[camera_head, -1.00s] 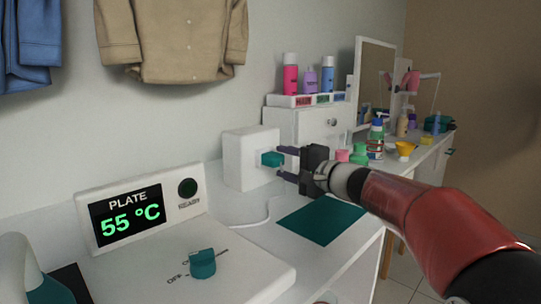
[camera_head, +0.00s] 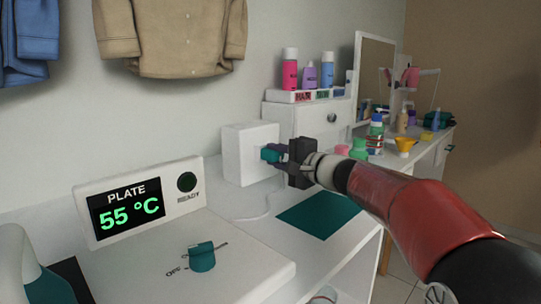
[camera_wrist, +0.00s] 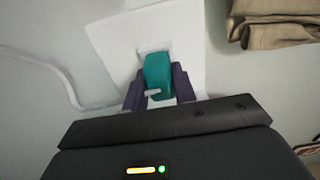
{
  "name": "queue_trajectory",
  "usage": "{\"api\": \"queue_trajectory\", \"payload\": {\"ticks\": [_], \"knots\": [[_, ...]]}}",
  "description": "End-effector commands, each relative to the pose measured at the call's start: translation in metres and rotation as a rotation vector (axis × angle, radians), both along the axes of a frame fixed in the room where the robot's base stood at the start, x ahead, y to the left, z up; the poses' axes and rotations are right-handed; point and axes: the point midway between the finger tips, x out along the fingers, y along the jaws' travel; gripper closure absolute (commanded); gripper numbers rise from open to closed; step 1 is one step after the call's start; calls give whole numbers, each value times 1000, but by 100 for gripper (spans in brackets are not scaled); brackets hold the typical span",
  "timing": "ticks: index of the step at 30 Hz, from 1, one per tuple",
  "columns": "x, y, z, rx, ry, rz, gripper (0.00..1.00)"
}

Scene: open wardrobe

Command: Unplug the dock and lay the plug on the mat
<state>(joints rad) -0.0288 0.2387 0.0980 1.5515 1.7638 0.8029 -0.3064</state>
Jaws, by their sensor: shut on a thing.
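The teal plug (camera_head: 269,154) sits at the front face of the white dock box (camera_head: 240,152), which stands against the wall. My gripper (camera_head: 277,156) is shut on the plug, with a dark finger on each side. In the wrist view the plug (camera_wrist: 158,75) lies between the two fingers (camera_wrist: 158,90), against the white dock plate (camera_wrist: 115,40). Whether its prongs are fully seated cannot be seen. The teal mat (camera_head: 318,215) lies flat and empty on the white counter, below and to the right of the dock.
A white cord (camera_head: 258,208) runs along the counter under the dock. A plate unit with a display reading 55 °C (camera_head: 130,208) and a teal knob (camera_head: 202,257) stands at front left. Bottles, jars and a mirror (camera_head: 373,72) stand on the right.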

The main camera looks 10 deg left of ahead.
Motion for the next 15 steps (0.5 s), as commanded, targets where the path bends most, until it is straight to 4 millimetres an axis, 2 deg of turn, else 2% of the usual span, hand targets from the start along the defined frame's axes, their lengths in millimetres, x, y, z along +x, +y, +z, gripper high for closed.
{"api": "queue_trajectory", "payload": {"ticks": [2, 3, 9, 15], "knots": [[0, 0, 0, -1, 1, 0, 100], [0, 0, 0, 0, 0, 0, 76], [0, 0, 0, -1, 1, 0, 100], [-1, -1, -1, -1, 1, 0, 100]]}}
